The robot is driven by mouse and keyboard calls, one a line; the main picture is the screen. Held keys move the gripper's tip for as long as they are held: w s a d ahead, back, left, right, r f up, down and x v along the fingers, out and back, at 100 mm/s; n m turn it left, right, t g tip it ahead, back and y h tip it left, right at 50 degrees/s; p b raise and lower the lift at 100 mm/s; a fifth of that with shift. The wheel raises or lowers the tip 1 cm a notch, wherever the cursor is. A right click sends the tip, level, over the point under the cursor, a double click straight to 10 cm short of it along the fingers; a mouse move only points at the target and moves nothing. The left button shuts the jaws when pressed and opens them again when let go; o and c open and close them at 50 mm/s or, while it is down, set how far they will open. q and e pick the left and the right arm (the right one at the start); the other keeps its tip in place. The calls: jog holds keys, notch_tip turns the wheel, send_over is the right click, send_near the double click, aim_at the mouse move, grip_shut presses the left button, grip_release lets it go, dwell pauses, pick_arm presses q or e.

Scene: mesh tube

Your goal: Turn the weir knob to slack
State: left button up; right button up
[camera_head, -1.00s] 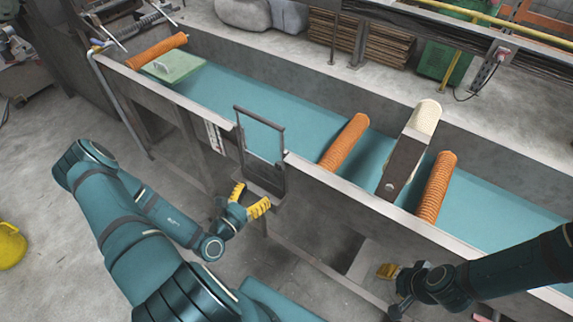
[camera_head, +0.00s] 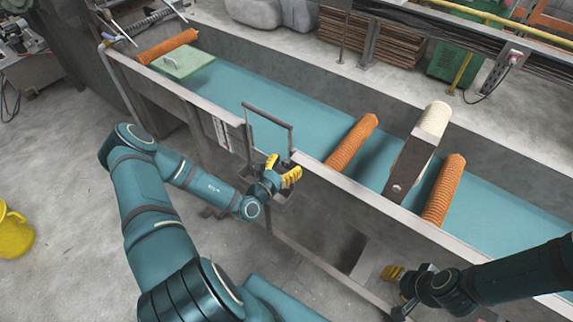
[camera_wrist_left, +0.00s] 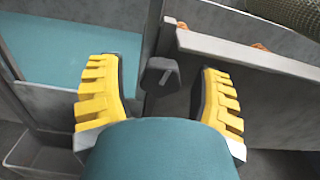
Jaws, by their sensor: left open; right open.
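The weir knob is a small dark grey block with a lighter line on its face (camera_wrist_left: 162,75), in the middle of the left wrist view. It sits at the channel's near wall by the weir. The dark weir frame (camera_head: 270,118) stands upright at that wall in the head view, where my gripper hides the knob. My left gripper (camera_head: 282,167) is open at the foot of the frame. Its yellow fingers show on either side of the knob in the wrist view, with gaps and no visible contact. My right gripper (camera_head: 396,277) is open and empty, low in front of the channel.
A green lid-like plate (camera_head: 182,62) lies at the far left end. A yellow bucket (camera_head: 15,235) stands on the floor.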

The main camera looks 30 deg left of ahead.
pick_arm(q)
grip_shut()
jog(key=shift+r+n+p, duration=0.2)
jog(key=shift+n+p, duration=0.3)
jog(key=shift+p, duration=0.25)
jog(key=shift+f+n+p, duration=0.1)
jog(key=shift+n+p, duration=0.45)
jog(key=shift+n, duration=0.15)
grip_release()
jog(key=shift+d+f, duration=0.1)
